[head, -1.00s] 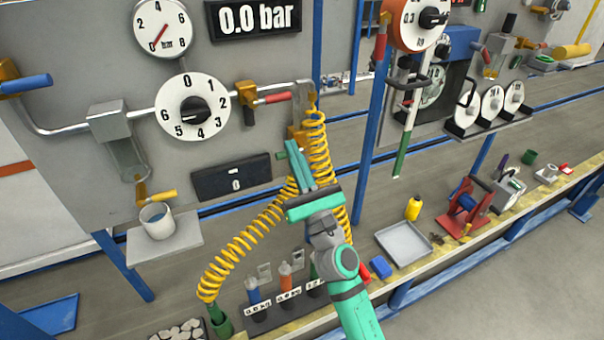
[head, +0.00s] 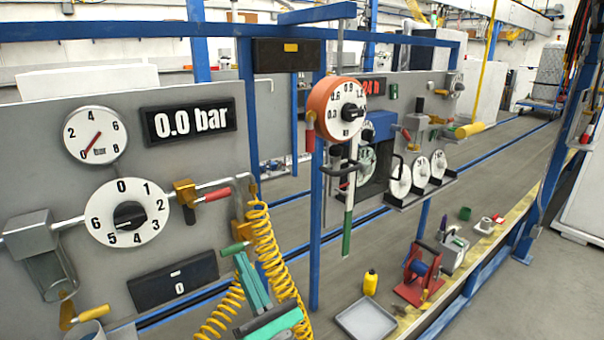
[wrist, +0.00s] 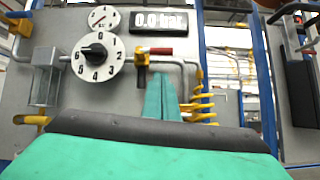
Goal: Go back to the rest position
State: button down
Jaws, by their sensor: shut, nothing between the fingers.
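My gripper (head: 252,280) is at the bottom of the head view, left of centre, its teal fingers together and empty. The rest of my arm is out of that picture. The fingers point up toward the grey panel and overlap the yellow coiled hose (head: 263,240) in the picture; I cannot tell whether they touch it. In the wrist view the closed fingers (wrist: 163,97) stand in front of the panel, beside the yellow coils (wrist: 200,105) and below the red-handled valve (wrist: 141,60).
The panel carries a round dial (head: 128,212), a pressure gauge (head: 94,135) and a 0.0 bar display (head: 189,121). A blue post (head: 316,225) and an orange dial (head: 337,108) stand right of the hose. A grey tray (head: 366,319) and a red reel (head: 419,274) lie lower right.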

jog(key=s+d+f+n+h, duration=0.3)
jog(key=s+f+n+h, duration=0.65)
jog(key=n, duration=0.75)
jog(key=s+d+f+n+h, duration=0.3)
jog(key=s+f+n+h, duration=0.65)
jog(key=n, duration=0.85)
jog(key=s+d+f+m+g+y, duration=0.1)
jog(key=s+d+f, duration=0.1)
jog(key=s+f, duration=0.2)
jog(key=s+d+f+m+g+y, duration=0.1)
jog(key=s+d+f+m+g, duration=0.1)
jog(key=s, duration=0.8)
jog(key=s+d+f+m+g+y, duration=0.1)
jog(key=s+d+f+m, duration=0.1)
jog(key=s+d+f, duration=0.2)
notch_tip(320, 180, down, 2)
jog(key=s, duration=0.2)
jog(key=shift+s+d+f+g, duration=0.2)
jog(key=shift+s+g, duration=0.1)
jog(key=shift+s, duration=0.1)
jog(key=shift+w+a, duration=0.1)
